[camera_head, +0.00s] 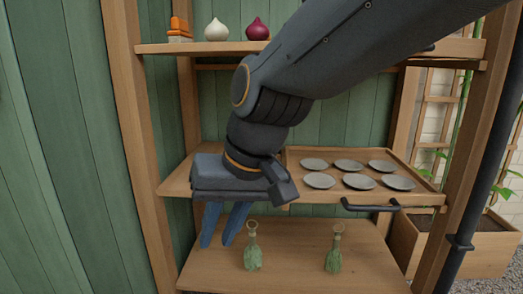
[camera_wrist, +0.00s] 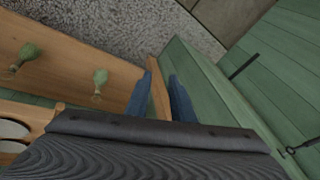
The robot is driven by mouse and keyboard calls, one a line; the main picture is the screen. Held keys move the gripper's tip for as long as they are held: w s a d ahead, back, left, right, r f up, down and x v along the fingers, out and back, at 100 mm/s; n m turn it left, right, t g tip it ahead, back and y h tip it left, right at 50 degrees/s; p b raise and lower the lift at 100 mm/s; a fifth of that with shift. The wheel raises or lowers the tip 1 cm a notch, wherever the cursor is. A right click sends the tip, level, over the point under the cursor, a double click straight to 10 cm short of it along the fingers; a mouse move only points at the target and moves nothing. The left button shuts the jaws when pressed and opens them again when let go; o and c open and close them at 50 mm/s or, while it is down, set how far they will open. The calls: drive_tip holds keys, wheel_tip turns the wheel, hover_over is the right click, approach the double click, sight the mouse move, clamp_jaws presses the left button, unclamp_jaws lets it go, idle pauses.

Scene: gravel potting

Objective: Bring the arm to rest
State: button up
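My arm reaches in from the upper right in the head view and crosses in front of the wooden shelf unit. My gripper (camera_head: 216,244) points down at the left side, in front of the middle shelf's left part, with its blue fingertips over the lower shelf's left end. The two fingers are apart with nothing between them. The wrist view also shows the empty gripper (camera_wrist: 160,78), with a wooden edge seen behind the gap. No task object is named.
On the lower shelf (camera_head: 290,278) stand two green ring-topped objects (camera_head: 252,252) (camera_head: 333,255), right of the fingers. A wooden tray (camera_head: 425,198) with several grey saucers (camera_head: 319,180) and a dark handle (camera_head: 370,207) sits above. Bulb-shaped objects (camera_head: 217,30) (camera_head: 257,30) stand on top.

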drive_tip(key=s+d+f+n+g+h, duration=0.1)
drive_tip(key=s+d+f+g+h, duration=0.1)
drive_tip(key=s+d+f, duration=0.55)
drive_tip(key=s+d+r+m+h+p, duration=0.1)
drive_tip(key=d+r+m+p, duration=0.1)
drive_tip(key=d+r+p, duration=0.7)
drive_tip(key=s+d+r+m+h+p, duration=0.1)
drive_tip(key=d+r+m+p, duration=0.2)
drive_tip(key=d+r+p, duration=0.7)
wheel_tip(320, 180, up, 6)
drive_tip(key=p, duration=1.5)
